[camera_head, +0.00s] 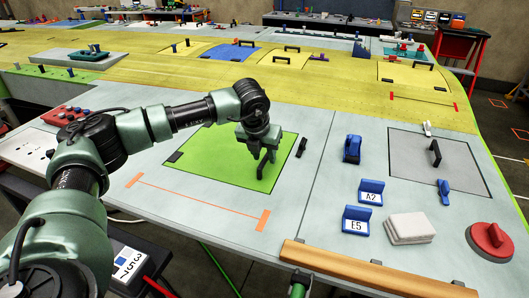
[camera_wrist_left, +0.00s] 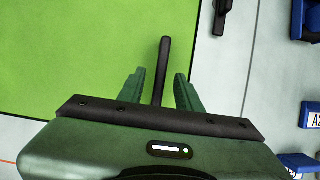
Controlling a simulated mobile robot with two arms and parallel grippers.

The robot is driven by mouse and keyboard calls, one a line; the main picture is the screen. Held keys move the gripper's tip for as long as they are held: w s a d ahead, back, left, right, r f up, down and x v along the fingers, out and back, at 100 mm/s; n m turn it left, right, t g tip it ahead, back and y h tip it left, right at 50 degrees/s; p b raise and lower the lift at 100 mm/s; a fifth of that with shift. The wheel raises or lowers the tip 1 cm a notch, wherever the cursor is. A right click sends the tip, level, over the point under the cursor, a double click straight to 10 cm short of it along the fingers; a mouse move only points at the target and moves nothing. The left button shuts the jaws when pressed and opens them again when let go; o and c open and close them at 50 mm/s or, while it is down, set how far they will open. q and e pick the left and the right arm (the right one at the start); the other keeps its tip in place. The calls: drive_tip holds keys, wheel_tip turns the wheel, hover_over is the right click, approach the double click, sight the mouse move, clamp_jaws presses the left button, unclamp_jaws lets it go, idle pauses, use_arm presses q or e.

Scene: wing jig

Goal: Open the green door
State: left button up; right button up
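The green door (camera_head: 215,165) is a flat square panel in the pale grey top of the jig, and it lies level with the surface around it. It also fills the upper left of the left wrist view (camera_wrist_left: 70,60). A dark bar handle (camera_wrist_left: 164,60) stands up from the door near its right side. My left gripper (camera_head: 262,158) is over this handle. In the left wrist view its two green fingers (camera_wrist_left: 158,92) are apart, one on each side of the handle, with gaps between. I do not see my right gripper.
A black latch-like piece (camera_head: 302,148) sits just right of the door. A grey panel with a black handle (camera_head: 435,152), blue blocks (camera_head: 371,191), a white stack (camera_head: 409,228) and a red knob (camera_head: 490,240) lie further right. A wooden rail (camera_head: 370,270) runs along the front edge.

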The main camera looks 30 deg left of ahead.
use_arm(q)
clamp_jaws()
idle(1.4)
